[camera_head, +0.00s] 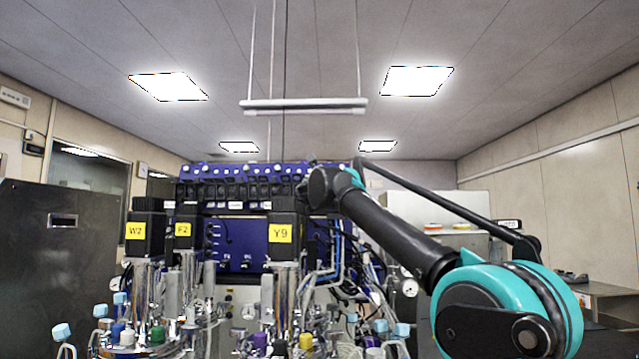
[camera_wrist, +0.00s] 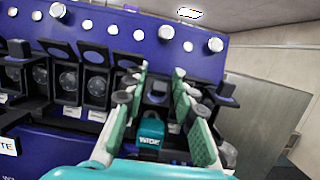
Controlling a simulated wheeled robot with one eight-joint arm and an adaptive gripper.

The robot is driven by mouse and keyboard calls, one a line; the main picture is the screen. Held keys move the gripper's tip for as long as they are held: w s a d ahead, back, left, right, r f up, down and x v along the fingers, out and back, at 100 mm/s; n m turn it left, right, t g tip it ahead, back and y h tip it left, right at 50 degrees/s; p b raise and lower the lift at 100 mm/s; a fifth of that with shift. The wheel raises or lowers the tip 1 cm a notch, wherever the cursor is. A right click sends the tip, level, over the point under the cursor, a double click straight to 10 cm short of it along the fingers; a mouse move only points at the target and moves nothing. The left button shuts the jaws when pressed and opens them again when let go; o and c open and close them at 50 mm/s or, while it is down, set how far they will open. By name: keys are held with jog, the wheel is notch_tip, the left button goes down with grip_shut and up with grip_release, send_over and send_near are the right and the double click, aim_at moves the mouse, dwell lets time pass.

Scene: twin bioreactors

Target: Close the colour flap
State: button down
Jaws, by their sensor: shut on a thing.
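A row of dark pump heads with hinged flaps runs along the front of the blue unit in the wrist view. Several flaps (camera_wrist: 93,52) stand raised, with blue panels on them. My gripper (camera_wrist: 155,92) has its two green-padded fingers on either side of one dark flap with a blue face (camera_wrist: 157,88), and is shut on it. The gripper partly hides the pump head below this flap. I cannot tell from its colour which flap the task means. In the head view my arm reaches the blue unit (camera_head: 260,240), and the gripper's fingers cannot be made out there.
White knobs (camera_wrist: 165,31) line the unit's top. In the head view, motors with yellow labels (camera_head: 281,233) stand before the unit, with tubing and coloured caps below. A steel cabinet (camera_head: 60,265) is at left.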

jog(key=c, duration=1.5)
grip_release()
jog(key=shift+c, duration=0.2)
notch_tip(320, 180, up, 10)
jog(key=shift+f, duration=0.1)
